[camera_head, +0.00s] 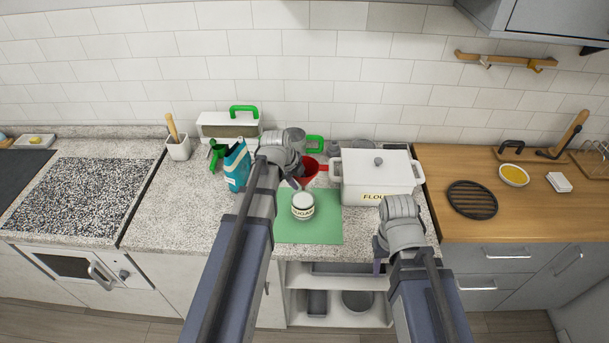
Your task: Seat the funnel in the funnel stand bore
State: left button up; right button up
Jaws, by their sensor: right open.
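A red bowl-shaped piece with a bar-like handle (309,171) sits behind the green mat (322,230); it may be the funnel, but my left arm partly covers it and I cannot tell. I cannot make out a funnel stand or its bore. My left gripper (297,181) is over the back of the mat, right by the red piece; its fingers are too small and covered to tell open or shut. My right gripper (380,256) is open and empty at the counter's front edge, in front of the flour box.
A sugar jar (303,206) stands on the mat. A white flour box (376,178) stands right of it. A blue carton (236,167) and a dark green item (217,153) stand left. The wooden counter (435,203) holds a black round grate (472,200).

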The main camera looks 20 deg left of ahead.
pick_arm(q)
grip_shut()
dwell(0.3)
jog(key=shift+r, duration=0.15)
notch_tip(320, 180, up, 10)
jog(key=p, duration=1)
